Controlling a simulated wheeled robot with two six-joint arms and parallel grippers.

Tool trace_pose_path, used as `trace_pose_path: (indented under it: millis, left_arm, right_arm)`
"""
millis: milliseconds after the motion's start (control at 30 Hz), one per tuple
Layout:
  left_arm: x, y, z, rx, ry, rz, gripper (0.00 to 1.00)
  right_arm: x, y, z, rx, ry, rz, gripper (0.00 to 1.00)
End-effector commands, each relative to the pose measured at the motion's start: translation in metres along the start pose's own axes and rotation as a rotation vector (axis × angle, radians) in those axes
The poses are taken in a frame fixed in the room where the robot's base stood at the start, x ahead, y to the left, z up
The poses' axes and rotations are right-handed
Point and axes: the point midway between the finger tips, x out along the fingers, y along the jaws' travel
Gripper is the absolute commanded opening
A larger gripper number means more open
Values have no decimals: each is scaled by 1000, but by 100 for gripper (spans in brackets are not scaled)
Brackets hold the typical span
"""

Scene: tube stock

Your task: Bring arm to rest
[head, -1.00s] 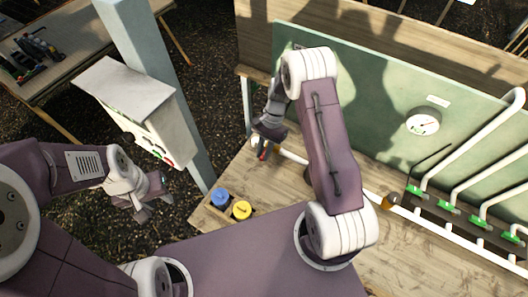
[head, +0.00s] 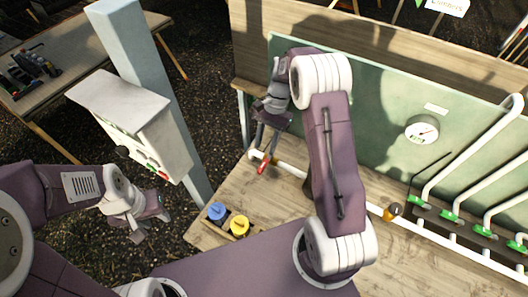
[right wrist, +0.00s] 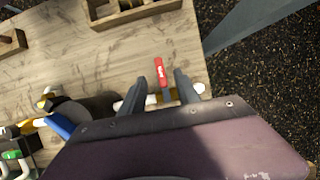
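My right gripper (head: 263,146) is over the far left part of the workbench, fingers pointing down. In the right wrist view its two dark fingers (right wrist: 160,85) stand apart with a gap between them. A red valve handle (right wrist: 160,72) on the white pipe shows between and beyond the fingertips; it also shows in the head view (head: 264,164). I see nothing gripped. My left gripper (head: 151,229) hangs at the left, clear of the bench, with its fingers apart and empty.
The wooden bench (head: 285,210) carries a small holder with a blue cap (head: 217,211) and a yellow cap (head: 239,226). A green panel with a gauge (head: 422,129) and white pipes stands behind. A grey control box (head: 140,125) on a post is near my left gripper.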

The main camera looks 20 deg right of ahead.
Motion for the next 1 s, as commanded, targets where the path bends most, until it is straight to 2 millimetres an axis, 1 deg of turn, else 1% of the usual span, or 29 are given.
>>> trace_pose_path:
  millis: [400,467,567,633,667,700,767,800,867,900,1000]
  left_arm:
    - [0,0,0,0,0,0,36]
    - [3,0,0,0,0,0,36]
    - [11,0,1,0,0,0,36]
    - [19,0,2,0,0,0,36]
    - [23,0,2,0,0,0,36]
    - [28,0,3,0,0,0,36]
    - [34,-1,4,0,0,0,36]
    - [38,-1,4,0,0,0,36]
    - [42,-1,4,0,0,0,36]
    - [44,-1,5,0,0,0,36]
    - [46,-1,5,0,0,0,36]
  right_arm:
    - [0,0,0,0,0,0,38]
    - [2,-2,1,-8,3,0,38]
    - [-14,-14,9,-48,51,-31,38]
    - [-22,-11,30,-82,72,-32,38]
    - [-23,-6,40,-97,83,-27,38]
    - [-22,3,53,-125,107,-20,38]
    - [-15,20,69,-190,152,-8,38]
    - [-9,32,77,-242,186,-1,38]
    - [4,52,87,-335,239,14,38]
    - [13,66,92,-401,274,27,38]
    - [36,98,99,-572,345,64,38]
